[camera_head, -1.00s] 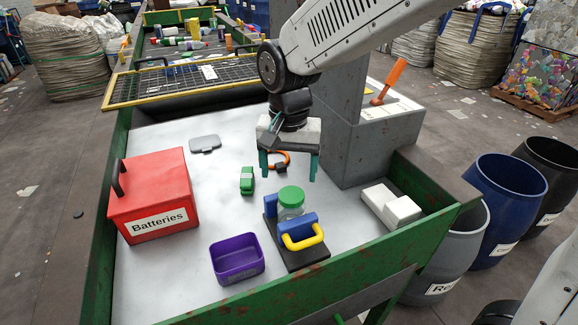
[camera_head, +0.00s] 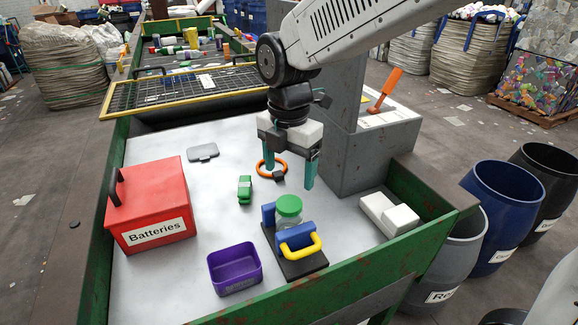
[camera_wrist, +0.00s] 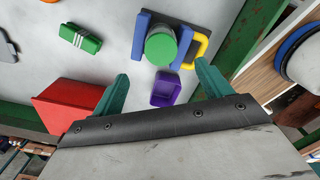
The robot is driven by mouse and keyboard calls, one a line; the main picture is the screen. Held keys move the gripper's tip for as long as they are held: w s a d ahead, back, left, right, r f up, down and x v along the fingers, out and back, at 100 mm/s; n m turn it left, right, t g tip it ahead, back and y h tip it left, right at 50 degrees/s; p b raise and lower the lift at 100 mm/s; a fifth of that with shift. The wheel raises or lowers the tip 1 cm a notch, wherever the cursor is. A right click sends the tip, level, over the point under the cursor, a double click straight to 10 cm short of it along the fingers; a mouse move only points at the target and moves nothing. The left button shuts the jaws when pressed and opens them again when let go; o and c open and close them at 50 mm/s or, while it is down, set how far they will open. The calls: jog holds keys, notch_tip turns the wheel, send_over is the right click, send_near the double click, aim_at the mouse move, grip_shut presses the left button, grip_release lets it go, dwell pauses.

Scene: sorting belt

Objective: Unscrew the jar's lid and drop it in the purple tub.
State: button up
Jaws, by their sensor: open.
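The jar (camera_head: 289,219) is clear with a green lid (camera_head: 288,205) on top. It stands upright between the blue jaws of a holder (camera_head: 300,269) with a dark base and a yellow handle. The purple tub (camera_head: 235,281) sits left of the holder and looks empty. My gripper (camera_head: 289,179) is open and empty, above and behind the jar in the head view, apart from it. In the wrist view the green lid (camera_wrist: 160,47) and the purple tub (camera_wrist: 166,89) show ahead, between and beyond the teal fingers (camera_wrist: 162,84).
A red Batteries box (camera_head: 150,206) stands at the left. A grey pillar (camera_head: 350,130) stands right of my gripper.

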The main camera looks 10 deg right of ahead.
aim_at(289, 203)
jog(key=n, duration=0.3)
jog(key=shift+n, duration=0.4)
jog(key=shift+f, duration=0.2)
notch_tip(289, 203, down, 7)
jog(key=shift+f, duration=0.2)
jog(key=c, duration=1.1)
